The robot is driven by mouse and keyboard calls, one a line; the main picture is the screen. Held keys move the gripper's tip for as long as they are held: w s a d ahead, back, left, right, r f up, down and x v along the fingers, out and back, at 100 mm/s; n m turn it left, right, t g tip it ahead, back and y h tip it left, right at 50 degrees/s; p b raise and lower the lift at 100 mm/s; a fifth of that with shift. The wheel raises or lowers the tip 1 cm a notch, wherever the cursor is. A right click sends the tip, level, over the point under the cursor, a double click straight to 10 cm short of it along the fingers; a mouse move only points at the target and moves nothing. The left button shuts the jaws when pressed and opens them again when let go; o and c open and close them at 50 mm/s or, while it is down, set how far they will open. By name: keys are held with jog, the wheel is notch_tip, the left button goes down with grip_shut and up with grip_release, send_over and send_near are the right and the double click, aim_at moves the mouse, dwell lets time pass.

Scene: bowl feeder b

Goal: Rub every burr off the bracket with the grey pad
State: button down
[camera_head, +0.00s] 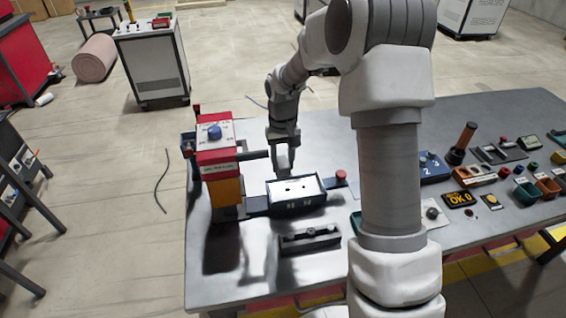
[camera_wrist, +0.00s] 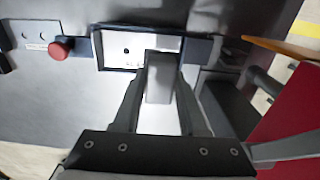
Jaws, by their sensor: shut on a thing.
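My gripper (camera_head: 284,160) hangs over the back left part of a dark-framed tray (camera_head: 298,208). In the wrist view my gripper (camera_wrist: 160,65) is shut on a pale grey block, which looks like the grey pad (camera_wrist: 158,88). A white plate, which looks like the bracket (camera_head: 302,188), lies inside the tray and shows small dark spots. It also shows in the wrist view, as the white plate (camera_wrist: 118,54) beside the fingers. The fingers and the pad hide part of it. I cannot tell whether the pad touches the plate, or which spots are burrs.
A red and orange press-like machine (camera_head: 217,160) stands close on the tray's left. A red button (camera_head: 341,176) is just right of the tray. A dark slotted block (camera_head: 310,238) lies in front. Small parts and bins (camera_head: 526,192) crowd the table's right side.

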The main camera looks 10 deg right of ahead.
jog(key=shift+r+p, duration=2.05)
jog(key=shift+r, duration=1)
jog(key=shift+f, duration=0.1)
